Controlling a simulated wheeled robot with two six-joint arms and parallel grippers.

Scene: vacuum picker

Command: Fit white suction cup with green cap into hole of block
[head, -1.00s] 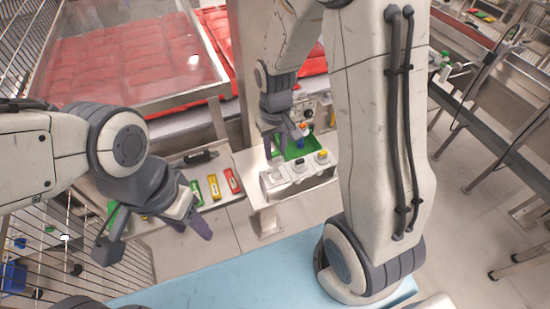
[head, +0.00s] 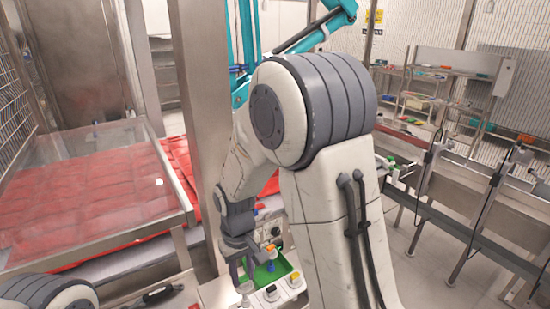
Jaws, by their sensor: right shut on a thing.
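My right gripper (head: 246,272) points down over the left part of the white block (head: 281,305) at the bottom of the head view. It is shut on a small pale piece, which looks like the white suction cup (head: 245,287); no green cap shows, and the fingers cover its upper part. I cannot tell whether the cup is in a hole or above it. A black-capped cup (head: 271,292) and a yellow-orange-capped cup (head: 295,279) stand on the block to the right. My left gripper is out of view; only part of that arm shows at bottom left.
A green tray (head: 284,267) lies just behind the block, with an orange-and-blue piece (head: 270,257) at it. A steel post (head: 205,90) stands close left of my right arm. A clear-covered bin of red packs (head: 90,200) is at left.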

